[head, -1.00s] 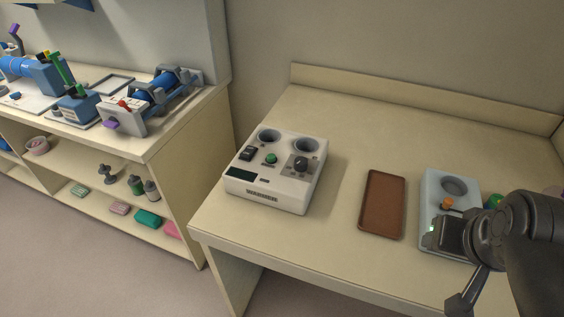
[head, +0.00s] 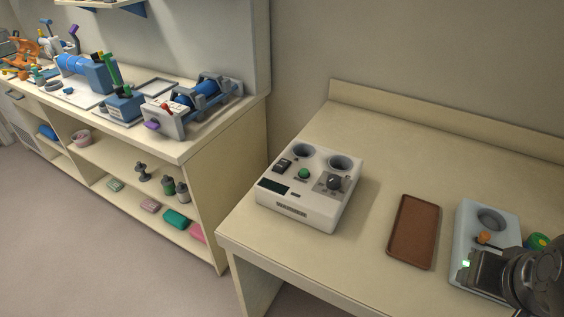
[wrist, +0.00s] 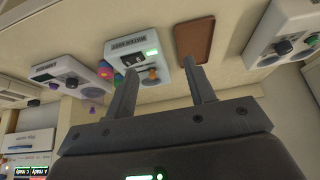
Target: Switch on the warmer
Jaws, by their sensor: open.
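The white device (head: 296,211) has two round wells, a black rocker switch (head: 283,164), a green button (head: 303,173), a dark knob (head: 334,183) and a dark display. The pale grey device (head: 472,232) at the right has one well, an orange knob (head: 484,237) and a lit green spot. It also shows in the wrist view (wrist: 136,56). My gripper (wrist: 160,72) is open and empty, its fingers in front of this grey device. In the head view my arm hides part of it.
A brown tray (head: 414,232) lies between the two devices. The table (head: 318,264) is bare around it, with a raised back edge. A separate shelf unit (head: 234,140) with several tools stands at the left. Another device (wrist: 60,75) shows at left in the wrist view.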

